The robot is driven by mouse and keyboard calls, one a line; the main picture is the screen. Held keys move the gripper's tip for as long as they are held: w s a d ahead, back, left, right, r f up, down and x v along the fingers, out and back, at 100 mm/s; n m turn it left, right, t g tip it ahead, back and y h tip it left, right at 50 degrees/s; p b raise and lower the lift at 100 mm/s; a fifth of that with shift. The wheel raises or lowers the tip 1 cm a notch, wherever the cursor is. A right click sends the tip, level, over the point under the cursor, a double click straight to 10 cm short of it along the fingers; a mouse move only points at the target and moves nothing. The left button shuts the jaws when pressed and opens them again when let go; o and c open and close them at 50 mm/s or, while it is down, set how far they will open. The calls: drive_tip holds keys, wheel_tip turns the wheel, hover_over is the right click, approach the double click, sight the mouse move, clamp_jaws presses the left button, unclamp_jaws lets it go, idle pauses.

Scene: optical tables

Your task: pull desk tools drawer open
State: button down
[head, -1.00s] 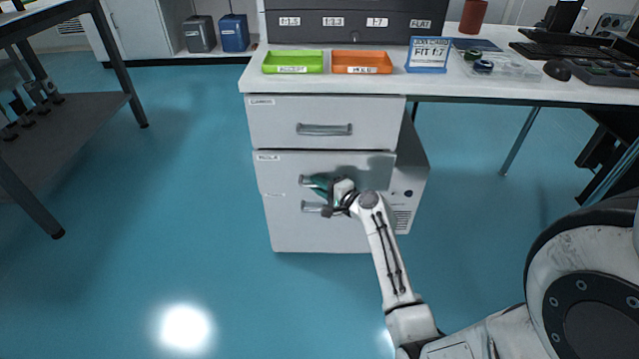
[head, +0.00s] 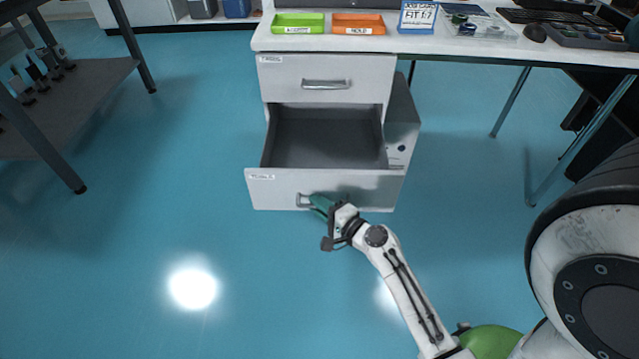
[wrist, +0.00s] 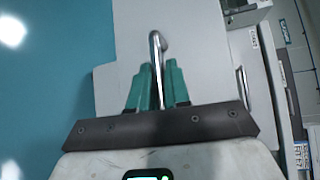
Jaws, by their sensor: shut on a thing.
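The tools drawer (head: 222,190) is the second one down in the grey desk cabinet. It is pulled well out, and its grey inside (head: 325,138) shows, looking empty. My gripper (head: 314,203) is at the front of this drawer, with its green fingers at the metal handle. In the wrist view, my gripper (wrist: 158,85) has one finger on each side of the handle (wrist: 155,50) and is shut on it. The drawer's label (head: 262,177) is too small to read surely.
The top drawer (head: 330,80) is shut. Green (head: 299,30) and orange (head: 358,30) trays stand on the desk above. A dark-legged table with a lower shelf (head: 75,105) is at the left. The blue floor in front is clear.

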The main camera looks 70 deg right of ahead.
drive_tip(key=a, duration=0.1)
drive_tip(key=s+a, duration=0.1)
drive_tip(key=a, duration=0.1)
drive_tip(key=shift+s+a, duration=0.1)
drive_tip(key=shift+s, duration=0.15)
drive_tip(key=c, duration=1.2)
unclamp_jaws()
drive_tip(key=b+v, duration=0.1)
drive_tip(key=v, duration=0.9)
drive_tip(key=shift+s, duration=0.35)
drive_tip(key=shift+a, duration=0.1)
